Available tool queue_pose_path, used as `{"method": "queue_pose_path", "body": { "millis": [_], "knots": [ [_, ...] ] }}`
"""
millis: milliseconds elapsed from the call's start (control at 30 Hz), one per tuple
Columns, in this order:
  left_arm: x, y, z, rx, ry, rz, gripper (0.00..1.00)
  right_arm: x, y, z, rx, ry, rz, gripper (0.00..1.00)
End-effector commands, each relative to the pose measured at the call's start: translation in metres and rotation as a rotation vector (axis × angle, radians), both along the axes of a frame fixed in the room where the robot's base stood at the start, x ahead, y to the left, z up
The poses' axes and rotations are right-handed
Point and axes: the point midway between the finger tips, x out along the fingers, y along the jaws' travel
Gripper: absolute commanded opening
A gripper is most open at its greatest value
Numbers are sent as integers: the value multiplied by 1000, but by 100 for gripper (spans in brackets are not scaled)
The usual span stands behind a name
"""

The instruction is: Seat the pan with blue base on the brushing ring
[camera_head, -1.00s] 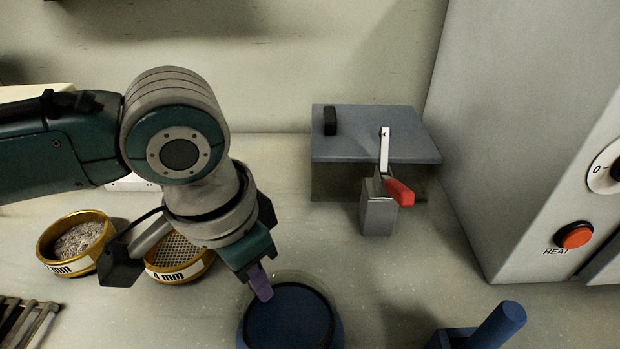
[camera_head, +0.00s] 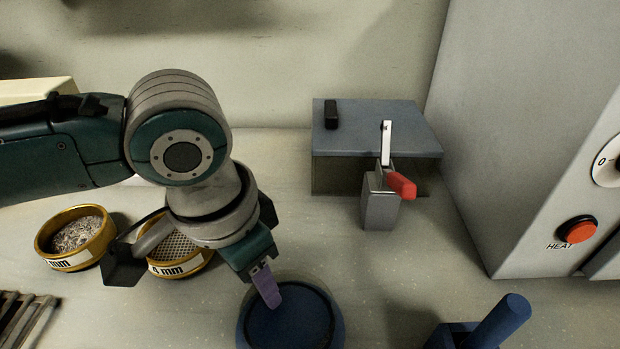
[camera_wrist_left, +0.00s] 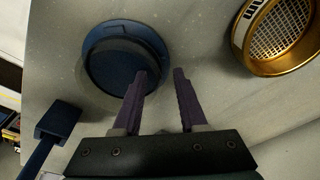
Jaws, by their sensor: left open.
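A round dark-blue piece (camera_head: 290,320) with a raised rim lies on the bench at the bottom middle of the head view, cut off by the frame edge. It also shows in the left wrist view (camera_wrist_left: 122,55). I cannot tell if it is the pan or the brushing ring, and no second blue round piece shows. My left gripper (camera_wrist_left: 160,78) is open and empty, its purple fingers apart. One finger overlaps the blue piece's edge in the wrist view; contact cannot be told. In the head view only one purple fingertip of the left gripper (camera_head: 267,290) shows clearly, at the blue rim.
Two brass sieves, one with gravel (camera_head: 78,238) and one marked 4 mm (camera_head: 180,258), stand at left. A grey block with red lever (camera_head: 380,200), a blue-grey platform (camera_head: 385,130) and a heater cabinet (camera_head: 520,130) stand behind.

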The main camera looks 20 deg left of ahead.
Motion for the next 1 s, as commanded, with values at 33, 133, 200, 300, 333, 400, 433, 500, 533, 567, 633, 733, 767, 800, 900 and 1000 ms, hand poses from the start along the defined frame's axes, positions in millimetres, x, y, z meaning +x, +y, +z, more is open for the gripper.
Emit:
{"method": "queue_pose_path", "body": {
  "millis": [33, 133, 200, 300, 333, 400, 433, 500, 533, 567, 633, 733, 767, 800, 900, 1000],
  "knots": [
    [0, 0, 2, 0, 0, 0, 42, 0, 0, 1, 0, 0, 0, 50],
    [-1, 1, 13, -2, -3, 1, 42, 0, 0, 5, 0, 0, 0, 50],
    [-2, 1, 25, -3, -3, 0, 42, 0, 0, 9, 0, 0, 0, 50],
    [-5, 3, 47, -2, -4, -1, 42, 0, 0, 15, 0, 0, 0, 50],
    [-6, 4, 53, -2, -4, -1, 42, 0, 0, 16, 0, 0, -1, 50],
    [-8, 5, 67, -2, -4, -1, 42, 0, 0, 19, 1, 0, -1, 50],
    [-8, 5, 72, -2, -4, -1, 42, 0, 0, 20, 1, 0, -1, 50],
    [-10, 5, 83, -2, -4, -1, 42, 0, 0, 22, 1, 0, -1, 50],
    [-10, 6, 86, -1, -3, 0, 42, 0, 0, 22, 2, 0, -2, 50],
    [-11, 6, 90, -1, -3, 0, 42, 0, 1, 23, 2, 0, -1, 50],
    [-12, 7, 95, -1, -2, 0, 42, 0, 1, 24, 2, 0, -1, 50],
    [-13, 7, 98, 0, -1, 0, 42, 0, 1, 24, 4, 0, -2, 50],
    [-13, 7, 99, 0, -1, 0, 42, 0, 1, 24, 4, 0, -3, 50],
    [-13, 7, 99, 0, -1, 0, 42, 0, 1, 24, 4, 0, -3, 50],
    [-13, 7, 98, 0, -1, 0, 42, 0, 1, 24, 5, 0, -4, 50],
    [-13, 7, 98, 0, -1, 0, 42, 0, 1, 24, 5, 0, -4, 50]
  ]
}}
